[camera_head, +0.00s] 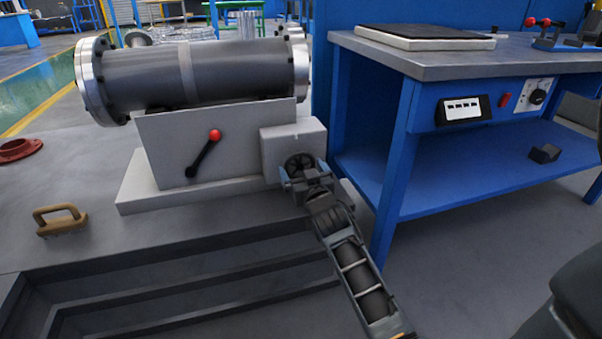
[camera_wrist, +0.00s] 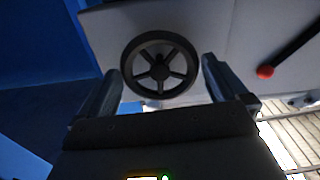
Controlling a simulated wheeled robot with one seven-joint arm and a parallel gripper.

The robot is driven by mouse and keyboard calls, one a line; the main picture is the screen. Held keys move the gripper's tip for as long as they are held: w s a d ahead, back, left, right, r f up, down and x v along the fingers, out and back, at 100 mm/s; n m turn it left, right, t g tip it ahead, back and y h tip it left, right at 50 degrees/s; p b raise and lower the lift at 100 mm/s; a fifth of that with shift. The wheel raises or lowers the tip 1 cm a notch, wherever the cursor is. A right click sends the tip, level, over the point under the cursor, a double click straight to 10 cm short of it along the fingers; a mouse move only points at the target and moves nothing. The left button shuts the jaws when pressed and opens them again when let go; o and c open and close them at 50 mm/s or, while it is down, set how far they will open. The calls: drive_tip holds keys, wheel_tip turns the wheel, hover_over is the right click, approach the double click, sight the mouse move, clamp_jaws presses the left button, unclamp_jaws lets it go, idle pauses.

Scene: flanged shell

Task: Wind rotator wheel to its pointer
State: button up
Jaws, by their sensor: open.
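The rotator wheel (camera_head: 299,164) is a small dark spoked handwheel on the light grey box at the right end of the rotator base (camera_head: 222,147). In the wrist view the wheel (camera_wrist: 160,65) faces me, with several spokes and a round rim. My gripper (camera_head: 303,177) is in front of the wheel. Its two fingers (camera_wrist: 158,88) stand apart on the left and right of the wheel's lower half, and a gap shows on each side. I cannot make out a pointer in either view. The flanged shell (camera_head: 150,76) lies horizontally on top of the base.
A lever with a red knob (camera_head: 214,135) sticks out of the base left of the wheel; the knob also shows in the wrist view (camera_wrist: 265,72). A blue workbench (camera_head: 405,150) stands close on the right. A brown handled tool (camera_head: 60,220) lies on the left platform.

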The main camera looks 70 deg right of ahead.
drive_tip(key=shift+w+d, duration=0.25)
drive_tip(key=shift+d, duration=0.05)
drive_tip(key=shift+c, duration=0.2)
drive_tip(key=c, duration=0.7)
drive_tip(key=shift+f, duration=0.1)
drive_tip(key=shift+m+b, duration=0.4)
drive_tip(key=shift+b, duration=0.1)
drive_tip(key=o, duration=0.7)
drive_tip(key=shift+o, duration=0.2)
